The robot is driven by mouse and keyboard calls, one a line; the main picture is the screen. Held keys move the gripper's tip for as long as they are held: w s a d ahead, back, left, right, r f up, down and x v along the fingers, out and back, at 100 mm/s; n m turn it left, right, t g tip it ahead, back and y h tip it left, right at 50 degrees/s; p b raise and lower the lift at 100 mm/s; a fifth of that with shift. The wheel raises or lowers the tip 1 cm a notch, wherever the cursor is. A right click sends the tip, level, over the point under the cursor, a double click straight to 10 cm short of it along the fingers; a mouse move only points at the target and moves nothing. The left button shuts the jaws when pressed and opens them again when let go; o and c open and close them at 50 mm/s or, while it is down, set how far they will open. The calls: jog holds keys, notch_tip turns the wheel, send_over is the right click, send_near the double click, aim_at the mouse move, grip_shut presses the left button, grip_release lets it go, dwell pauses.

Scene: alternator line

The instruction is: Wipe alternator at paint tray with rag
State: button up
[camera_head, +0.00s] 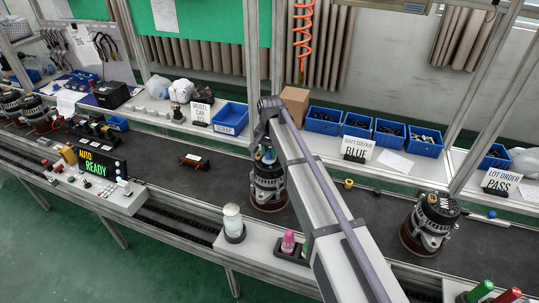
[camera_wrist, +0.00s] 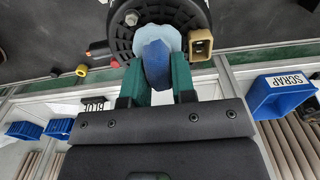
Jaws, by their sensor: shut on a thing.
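An alternator (camera_head: 267,186) stands upright on a round brown base in the middle of the belt in the head view. In the wrist view the dark ribbed top of the alternator (camera_wrist: 120,45) fills the upper middle. My gripper (camera_wrist: 158,82) has green fingers shut on a blue rag (camera_wrist: 156,62). The rag lies at the alternator's top face, over a pale blue patch, and appears to touch it. In the head view my arm partly hides the gripper and the rag. I cannot make out a paint tray for certain.
Another alternator (camera_head: 430,222) stands on the belt at the right. Blue bins (camera_head: 323,121) and a BLUE sign (camera_head: 356,148) line the back shelf. A control panel (camera_head: 97,165) is left.

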aim_at(267, 162)
jog(key=w, duration=0.3)
jog(key=shift+w+d, duration=0.1)
jog(key=shift+d, duration=0.3)
jog(key=shift+s, duration=0.35)
jog(key=shift+s+a, duration=0.3)
jog(key=shift+s, duration=0.7)
jog(key=shift+s+a, duration=0.25)
jog(key=shift+s, duration=0.7)
jog(key=shift+s+a, duration=0.3)
jog(key=shift+s, duration=0.7)
notch_tip(267, 162, up, 8)
jog(key=p, duration=0.7)
jog(key=shift+w+f, duration=0.15)
jog(key=shift+f, duration=0.1)
jog(key=shift+f, duration=0.15)
notch_tip(267, 162, down, 6)
jog(key=b, duration=0.5)
jog(key=shift+b, duration=0.3)
jog(key=shift+f+b, duration=1)
jog(key=shift+b, duration=0.1)
jog(key=shift+r, duration=0.1)
